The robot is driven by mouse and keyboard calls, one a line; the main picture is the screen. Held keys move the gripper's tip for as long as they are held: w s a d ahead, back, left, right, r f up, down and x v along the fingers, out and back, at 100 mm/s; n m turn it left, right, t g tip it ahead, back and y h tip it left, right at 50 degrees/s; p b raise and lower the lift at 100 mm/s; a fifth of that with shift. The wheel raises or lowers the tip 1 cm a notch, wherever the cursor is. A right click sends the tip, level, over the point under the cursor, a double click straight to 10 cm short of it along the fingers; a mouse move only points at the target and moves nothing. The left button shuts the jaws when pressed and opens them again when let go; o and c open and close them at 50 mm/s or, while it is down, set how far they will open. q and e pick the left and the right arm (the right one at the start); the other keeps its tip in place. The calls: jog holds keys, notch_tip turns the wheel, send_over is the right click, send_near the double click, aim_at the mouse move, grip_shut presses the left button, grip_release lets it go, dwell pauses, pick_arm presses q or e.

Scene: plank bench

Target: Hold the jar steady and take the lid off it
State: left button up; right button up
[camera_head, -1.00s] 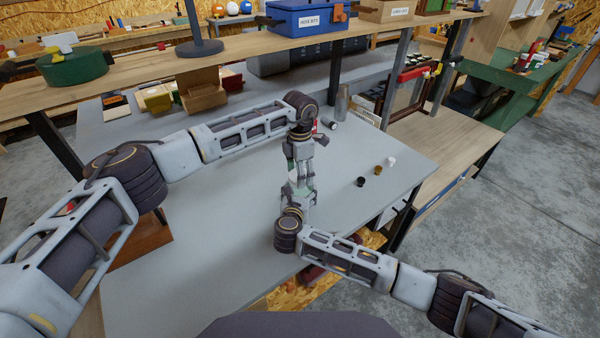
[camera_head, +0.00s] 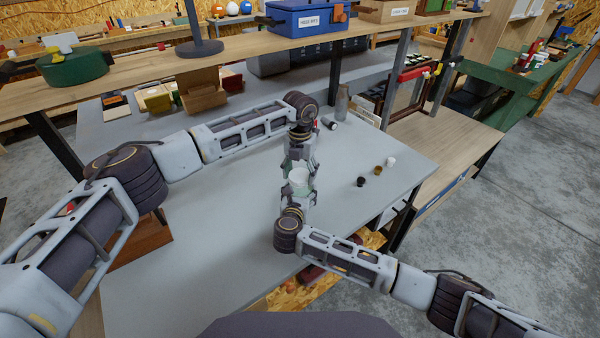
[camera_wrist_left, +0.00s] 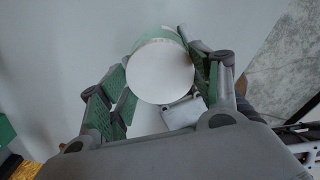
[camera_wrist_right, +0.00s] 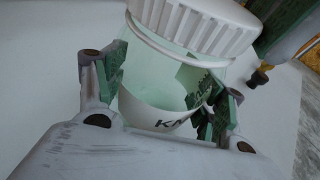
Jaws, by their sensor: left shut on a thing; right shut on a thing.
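The jar (camera_wrist_right: 150,85) is greenish and clear, with a white label band and dark lettering. It is tilted in the right wrist view. My right gripper (camera_wrist_right: 165,88) is shut on its body, with green pads on both sides. The white ribbed lid (camera_wrist_right: 195,25) is at the jar's mouth; I cannot tell whether it is loose. In the head view the lid (camera_head: 299,175) shows as a pale round top just below my left gripper (camera_head: 300,160). In the left wrist view the lid's white disc (camera_wrist_left: 160,72) lies between the left fingers, which are shut on it.
Several small caps (camera_head: 377,170) lie on the grey bench top (camera_head: 220,240) to the right. A grey cylinder (camera_head: 342,103) stands behind the grippers. A wooden shelf (camera_head: 250,55) with boxes runs across the back. Bare bench surface lies on both sides of the jar.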

aim_at(300, 174)
pick_arm(q)
jog(key=n, duration=0.4)
jog(key=shift+n, duration=0.4)
jog(key=n, duration=0.5)
jog(key=shift+n, duration=0.3)
jog(key=n, duration=0.4)
jog(key=shift+n, duration=0.3)
jog(key=n, duration=0.5)
jog(key=shift+r, duration=1.25)
dwell(0.5)
jog(key=shift+r, duration=1.95)
